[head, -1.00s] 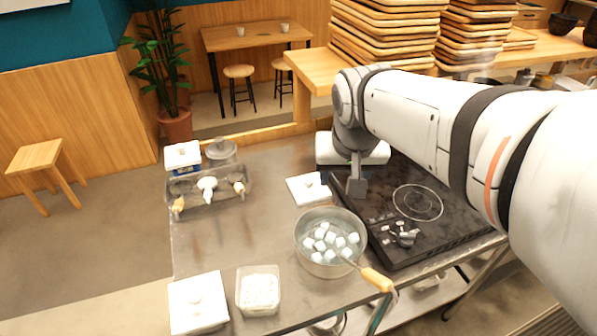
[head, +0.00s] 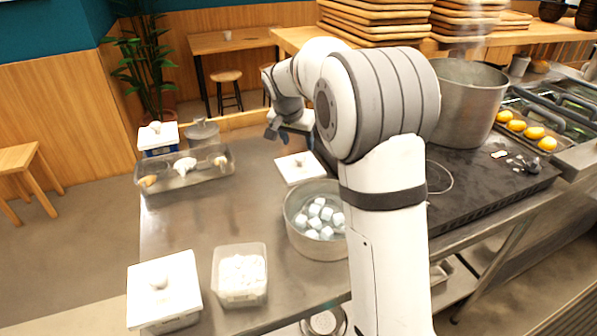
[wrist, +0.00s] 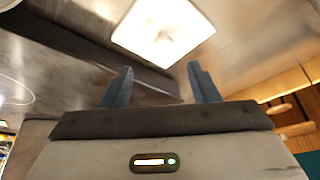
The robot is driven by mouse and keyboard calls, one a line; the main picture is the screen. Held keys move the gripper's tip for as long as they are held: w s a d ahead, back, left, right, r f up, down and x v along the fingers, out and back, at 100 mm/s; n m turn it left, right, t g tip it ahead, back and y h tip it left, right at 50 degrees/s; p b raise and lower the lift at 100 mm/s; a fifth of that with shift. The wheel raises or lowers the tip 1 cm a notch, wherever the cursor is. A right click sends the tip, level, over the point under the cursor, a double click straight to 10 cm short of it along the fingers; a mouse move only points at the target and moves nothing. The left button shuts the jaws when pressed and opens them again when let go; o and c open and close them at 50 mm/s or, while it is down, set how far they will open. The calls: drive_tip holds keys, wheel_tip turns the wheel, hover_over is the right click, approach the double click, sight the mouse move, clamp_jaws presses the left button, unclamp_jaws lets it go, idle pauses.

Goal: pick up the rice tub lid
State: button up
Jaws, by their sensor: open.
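A white square lid (head: 300,168) with a small knob lies on the steel counter, behind the steel pot. It also shows at the top of the wrist view (wrist: 163,32). I cannot tell for sure that it is the rice tub lid. Near the front, a clear open tub (head: 240,297) holds white contents. Left of it a tub wears a similar white lid (head: 166,281). Another white lid (head: 158,136) tops a blue container at the back left. My gripper (head: 272,133) is open and empty, behind and slightly left of the loose lid; its two fingers (wrist: 160,85) point toward it.
A steel pot (head: 296,237) with white cubes stands close in front of the loose lid. A condiment rack (head: 185,172) is at the left. A black hob (head: 470,195) with a large pot (head: 468,100) is at the right. The counter between rack and pot is clear.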

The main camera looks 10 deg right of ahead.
sight(300, 156)
drive_tip(key=x, duration=0.7)
drive_tip(key=shift+w+a+f, duration=0.1)
drive_tip(key=shift+a, duration=0.1)
drive_tip(key=shift+c, duration=0.3)
drive_tip(key=c, duration=1)
